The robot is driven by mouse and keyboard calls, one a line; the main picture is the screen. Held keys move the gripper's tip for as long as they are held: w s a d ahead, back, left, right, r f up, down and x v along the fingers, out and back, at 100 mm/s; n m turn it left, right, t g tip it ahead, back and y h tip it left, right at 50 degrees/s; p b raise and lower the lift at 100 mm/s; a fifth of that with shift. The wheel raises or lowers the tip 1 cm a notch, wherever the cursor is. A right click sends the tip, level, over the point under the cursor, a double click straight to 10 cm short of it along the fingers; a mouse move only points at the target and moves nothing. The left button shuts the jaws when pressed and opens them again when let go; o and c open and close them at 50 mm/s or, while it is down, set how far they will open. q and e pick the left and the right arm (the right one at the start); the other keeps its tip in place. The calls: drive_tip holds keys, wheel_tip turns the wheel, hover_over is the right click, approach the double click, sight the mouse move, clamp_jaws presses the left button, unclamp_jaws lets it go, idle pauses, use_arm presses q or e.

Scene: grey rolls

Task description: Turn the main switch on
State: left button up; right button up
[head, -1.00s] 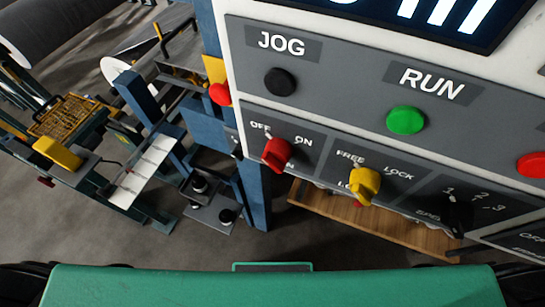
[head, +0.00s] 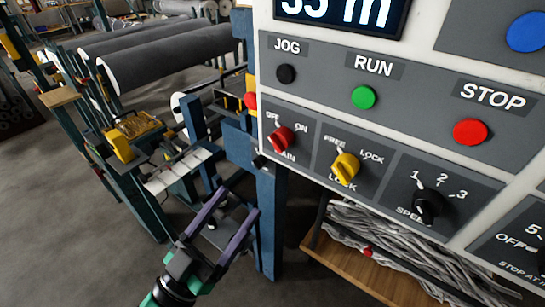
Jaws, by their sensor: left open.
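The red main switch (head: 281,138) is a rotary knob at the lower left of the control panel (head: 335,112), with OFF at its upper left and ON at its upper right. Its pale pointer tilts up and left toward OFF. The label below it is partly hidden and reads "AIN". My left gripper (head: 239,202) is in the lower middle of the head view, below and left of the switch. Its two purple fingers are spread apart with nothing between them. It does not touch the switch. My right gripper is not in view.
A yellow FREE/LOCK knob (head: 345,168) and a black speed knob (head: 428,203) sit right of the switch. Black, green and red buttons line the row above. A blue post (head: 268,225) stands under the panel's left edge. A wooden shelf (head: 345,272) is below.

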sight(276, 147)
use_arm(q)
drive_tip(key=p+x, duration=0.5)
drive_tip(key=x, duration=0.8)
drive_tip(key=shift+w, duration=0.35)
drive_tip(key=c, duration=0.4)
clamp_jaws()
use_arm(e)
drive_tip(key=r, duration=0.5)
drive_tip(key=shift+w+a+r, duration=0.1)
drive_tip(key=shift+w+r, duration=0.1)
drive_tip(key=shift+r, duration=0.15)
